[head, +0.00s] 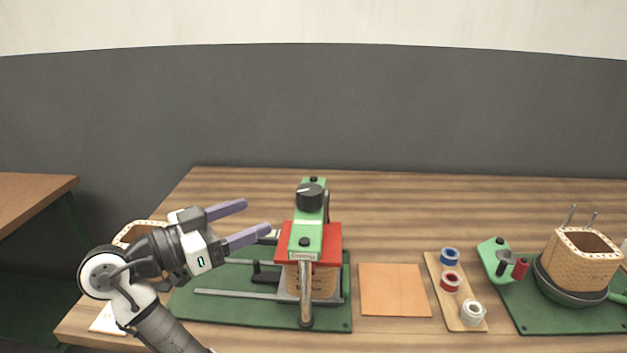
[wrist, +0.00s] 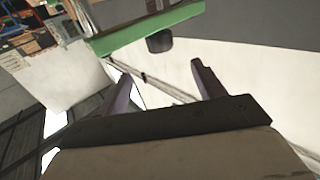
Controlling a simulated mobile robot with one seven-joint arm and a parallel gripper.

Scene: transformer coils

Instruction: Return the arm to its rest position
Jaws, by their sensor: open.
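My arm (head: 160,325) reaches up from the lower left of the head view, bent at the elbow. My gripper (head: 258,217) is at its end, pointing right, with its two purple fingers spread and nothing between them. It is in the air to the left of the green press with a black knob (head: 310,197); a gap shows between fingertips and press. In the wrist view the open fingers of my gripper (wrist: 162,70) frame empty space. A green bar (wrist: 150,30) with a dark cylinder under it shows beyond them.
The press holds a woven coil under a red plate (head: 325,245) on a green mat (head: 210,308). Another woven coil (head: 140,230) is partly hidden behind my arm. To the right lie an orange sheet (head: 395,290), a tape board (head: 435,275) and a coil on a stand (head: 580,260).

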